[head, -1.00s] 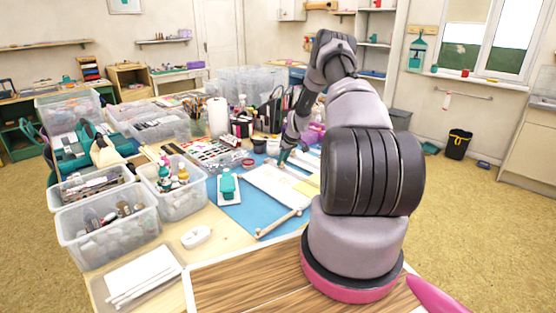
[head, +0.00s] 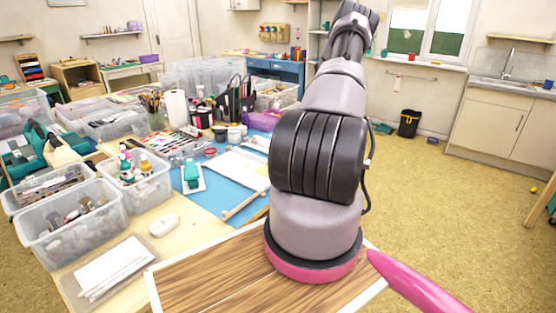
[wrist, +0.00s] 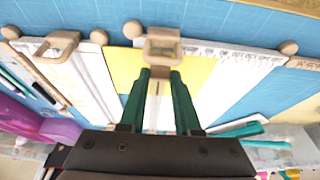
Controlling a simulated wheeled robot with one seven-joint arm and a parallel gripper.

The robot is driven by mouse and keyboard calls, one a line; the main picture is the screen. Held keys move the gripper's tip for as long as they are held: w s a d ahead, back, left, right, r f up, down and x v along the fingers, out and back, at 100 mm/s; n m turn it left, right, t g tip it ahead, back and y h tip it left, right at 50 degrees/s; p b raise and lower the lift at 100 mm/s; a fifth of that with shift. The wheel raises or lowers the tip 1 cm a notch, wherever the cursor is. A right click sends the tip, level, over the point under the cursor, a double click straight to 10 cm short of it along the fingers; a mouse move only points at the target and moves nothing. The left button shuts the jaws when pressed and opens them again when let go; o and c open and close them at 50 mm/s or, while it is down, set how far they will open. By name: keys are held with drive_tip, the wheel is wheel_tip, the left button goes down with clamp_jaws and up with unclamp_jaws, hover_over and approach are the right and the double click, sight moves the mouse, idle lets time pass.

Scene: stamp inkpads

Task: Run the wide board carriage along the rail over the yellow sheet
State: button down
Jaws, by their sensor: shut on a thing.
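In the wrist view, my gripper (wrist: 160,88) has two green fingers closed on the tan handle (wrist: 162,45) of a pale board carriage. The yellow sheet (wrist: 196,75) shows on both sides of the fingers, under and beside this handle. A second tan handle (wrist: 55,48) stands on another white board at the left. Small tan ball ends (wrist: 132,29) show along the boards' far edge. The fingers hide part of the held carriage, and I cannot tell its full width. In the head view, my own arm hides the gripper and the handle; a white board (head: 237,166) shows on the mat.
A blue mat (head: 208,200) lies under the boards. A teal stamp item (head: 192,175), a white mouse-like object (head: 164,225) and clear bins (head: 75,225) stand to the left. A purple object (wrist: 62,130) is near the boards in the wrist view.

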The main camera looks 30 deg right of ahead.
drive_tip(key=shift+s, duration=0.1)
drive_tip(key=c, duration=0.6)
unclamp_jaws()
drive_tip(key=v, duration=1)
drive_tip(key=shift+r, duration=0.4)
drive_tip(key=shift+s, duration=0.1)
